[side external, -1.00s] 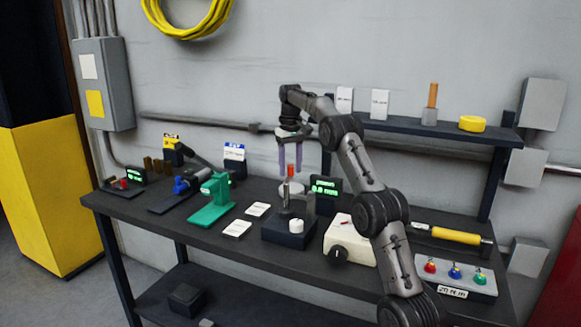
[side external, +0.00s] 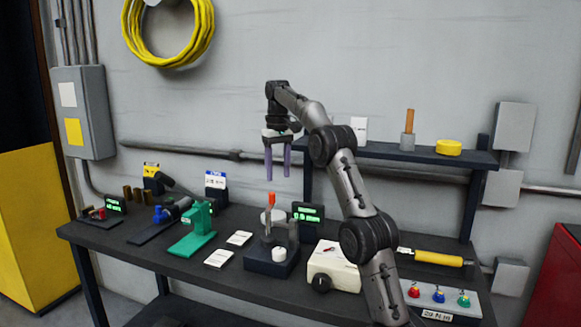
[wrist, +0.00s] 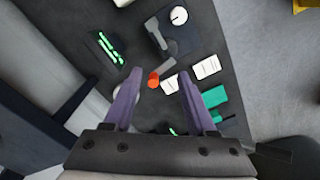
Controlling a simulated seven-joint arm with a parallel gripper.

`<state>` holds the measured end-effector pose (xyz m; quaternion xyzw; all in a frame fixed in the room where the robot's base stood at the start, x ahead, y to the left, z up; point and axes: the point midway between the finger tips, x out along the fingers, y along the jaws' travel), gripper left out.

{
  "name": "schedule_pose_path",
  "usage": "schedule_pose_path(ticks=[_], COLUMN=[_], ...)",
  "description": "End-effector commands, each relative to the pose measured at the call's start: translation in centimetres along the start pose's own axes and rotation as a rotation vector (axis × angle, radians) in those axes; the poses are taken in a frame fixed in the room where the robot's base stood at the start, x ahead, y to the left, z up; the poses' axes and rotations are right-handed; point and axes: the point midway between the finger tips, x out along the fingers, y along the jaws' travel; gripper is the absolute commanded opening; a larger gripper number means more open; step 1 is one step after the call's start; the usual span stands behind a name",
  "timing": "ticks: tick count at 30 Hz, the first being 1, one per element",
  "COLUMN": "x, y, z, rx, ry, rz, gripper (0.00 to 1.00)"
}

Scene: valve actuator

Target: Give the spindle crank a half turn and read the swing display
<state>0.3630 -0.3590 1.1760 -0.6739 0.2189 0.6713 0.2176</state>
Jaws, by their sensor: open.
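The device with the spindle has a dark base (side external: 271,262), a grey post and a pale round disc (side external: 273,216). A red-orange upright handle (side external: 271,199), which looks like the crank's grip, stands at the disc. A small dark display (side external: 308,213) with green digits stands just right; its digits are too small to read surely. My gripper (side external: 277,178) is open and empty, fingers pointing down, a little above the red handle. In the wrist view the red handle (wrist: 153,80) appears between the two purple fingers, nearer the left one. The display (wrist: 108,48) is seen at an angle there.
A green clamp-like tool (side external: 195,230) and two white cards (side external: 228,249) lie left of the device. A cream box with a black knob (side external: 334,264) stands right, beside my arm. A shelf (side external: 400,153) runs behind. Space above the bench's left half is clear.

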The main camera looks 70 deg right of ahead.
Motion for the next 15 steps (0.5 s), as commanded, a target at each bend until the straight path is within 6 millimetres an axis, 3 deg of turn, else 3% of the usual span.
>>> schedule_pose_path(ticks=[15], x=[-3.1], y=[-1.1], z=[7.2], rx=[0.000], ry=[-0.002], rz=[0.000], gripper=[0.57])
